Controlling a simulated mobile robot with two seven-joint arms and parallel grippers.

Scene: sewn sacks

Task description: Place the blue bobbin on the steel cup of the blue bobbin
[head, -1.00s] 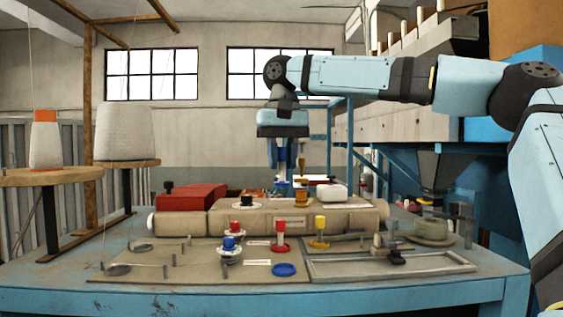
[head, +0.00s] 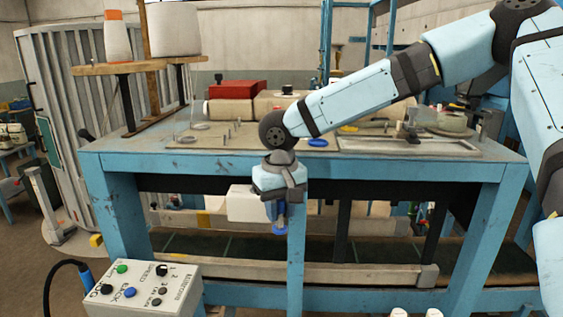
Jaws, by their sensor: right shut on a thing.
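My right gripper (head: 276,214) hangs pointing down in front of the blue workbench (head: 140,158), below the height of its top. It is shut on a small blue thing, which I take for the blue bobbin (head: 279,229); only a blue rim shows clearly under the fingers. A flat blue disc (head: 318,142) lies on the bench top beside my forearm. A small round metal piece (head: 199,126) lies at the left of the bench top. I cannot make out which piece is the steel cup. My right arm hides the middle of the bench top. My left gripper is not in view.
A metal frame (head: 450,150) lies at the right. A button box (head: 150,285) stands at the lower left. A white box (head: 245,203) is behind my gripper.

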